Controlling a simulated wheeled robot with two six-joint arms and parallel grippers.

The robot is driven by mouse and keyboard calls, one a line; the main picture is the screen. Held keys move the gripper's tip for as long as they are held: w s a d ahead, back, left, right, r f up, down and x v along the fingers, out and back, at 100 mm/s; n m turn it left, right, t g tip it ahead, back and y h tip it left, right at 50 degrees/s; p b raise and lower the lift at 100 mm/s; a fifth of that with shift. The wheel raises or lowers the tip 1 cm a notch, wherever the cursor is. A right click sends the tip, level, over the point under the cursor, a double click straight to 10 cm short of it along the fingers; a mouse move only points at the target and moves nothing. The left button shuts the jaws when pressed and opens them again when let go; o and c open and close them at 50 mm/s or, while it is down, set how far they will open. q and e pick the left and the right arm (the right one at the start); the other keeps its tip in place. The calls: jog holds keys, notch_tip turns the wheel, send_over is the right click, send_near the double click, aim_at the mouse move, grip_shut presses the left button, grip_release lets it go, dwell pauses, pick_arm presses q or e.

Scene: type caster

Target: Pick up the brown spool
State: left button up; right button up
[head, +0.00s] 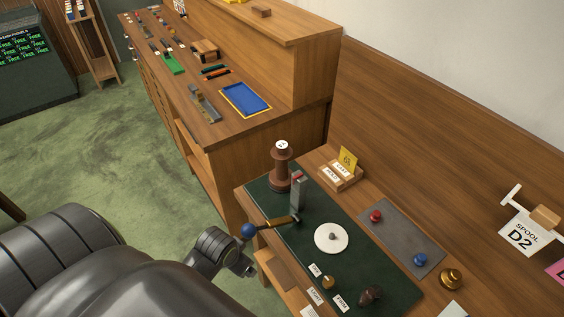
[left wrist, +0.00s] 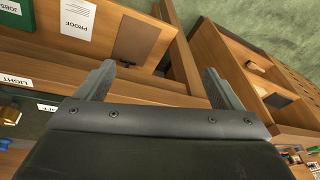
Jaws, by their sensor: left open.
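The brown spool (head: 281,168) stands upright on the dark green mat (head: 375,268), at its far left corner, with a white label on its top. A grey metal upright stands close in front of it. My left gripper (head: 246,268) is low beside the desk's near left edge, below and in front of the spool and apart from it. In the left wrist view my left gripper (left wrist: 160,78) has its fingers wide apart with nothing between them. The spool does not show in that view. My right gripper is not in view.
A lever with a blue ball knob (head: 248,230) sticks out over the desk edge, close above my left gripper. A white disc (head: 331,238) and small knobs lie on the mat. A wooden card holder (head: 340,177) stands right of the spool. A long workbench (head: 230,125) stands behind.

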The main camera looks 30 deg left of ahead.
pick_arm(q)
notch_tip(320, 180, up, 5)
jog(key=m+g+h, duration=0.2)
jog(key=m, duration=0.2)
send_near(281, 145)
jog(key=f+b, duration=0.3)
jog(key=b, duration=0.1)
jog(key=f+b, duration=0.3)
jog(key=b, duration=0.1)
jog(key=f+b, duration=0.3)
jog(key=shift+w+d+b, duration=0.2)
jog(key=shift+w+b, duration=0.2)
jog(key=shift+f, duration=0.25)
jog(key=shift+w+d+f+b, duration=0.1)
jog(key=shift+f+b, duration=0.45)
jog(key=shift+f, duration=0.1)
jog(key=shift+w+d+f+p, duration=0.1)
jog(key=shift+w+f+p, duration=0.05)
jog(key=shift+f+p, duration=0.8)
jog(key=shift+f, duration=0.55)
jog(key=c, duration=1.4)
